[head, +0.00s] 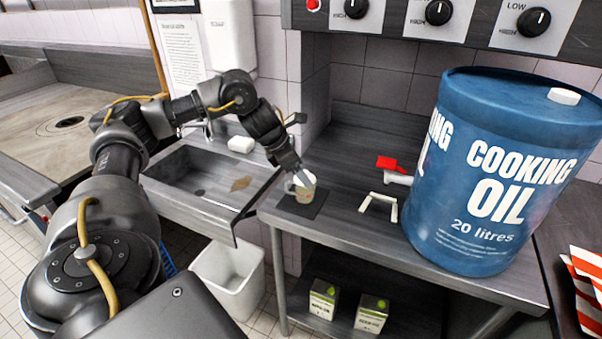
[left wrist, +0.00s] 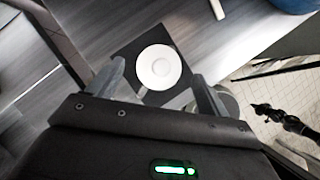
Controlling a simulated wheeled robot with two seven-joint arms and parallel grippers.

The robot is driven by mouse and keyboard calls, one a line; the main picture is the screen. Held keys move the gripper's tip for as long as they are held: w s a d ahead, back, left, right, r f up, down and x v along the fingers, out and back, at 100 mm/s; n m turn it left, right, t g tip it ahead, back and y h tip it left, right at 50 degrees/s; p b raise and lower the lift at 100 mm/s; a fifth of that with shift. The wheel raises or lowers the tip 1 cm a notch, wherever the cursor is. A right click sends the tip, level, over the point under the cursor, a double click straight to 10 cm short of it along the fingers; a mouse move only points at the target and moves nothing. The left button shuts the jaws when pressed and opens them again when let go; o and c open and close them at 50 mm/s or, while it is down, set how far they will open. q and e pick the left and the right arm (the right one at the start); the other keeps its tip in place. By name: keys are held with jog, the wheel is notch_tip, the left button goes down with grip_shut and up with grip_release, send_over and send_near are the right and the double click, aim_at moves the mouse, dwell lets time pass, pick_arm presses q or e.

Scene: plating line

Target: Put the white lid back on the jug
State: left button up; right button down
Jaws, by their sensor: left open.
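The jug (head: 305,194) is a small beige cup-like vessel standing upright on a dark square mat (head: 312,207) at the left end of the grey counter. The round white lid (left wrist: 159,67), with a small knob in its middle, shows from above in the left wrist view and appears to sit on the jug's top. In the head view the lid (head: 305,179) is partly hidden by my gripper. My left gripper (head: 297,176) is open just above the jug. In the left wrist view its fingers are spread to either side of the lid, apart from it. My right gripper is not in view.
A large blue cooking oil drum (head: 490,170) with a red-handled tap (head: 387,163) stands at the right. A sink (head: 200,185) lies left, with a white bin (head: 229,279) below.

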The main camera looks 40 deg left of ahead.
pick_arm(q)
jog(key=v, duration=0.9)
jog(key=shift+r+p, duration=0.15)
jog(key=shift+p, duration=0.25)
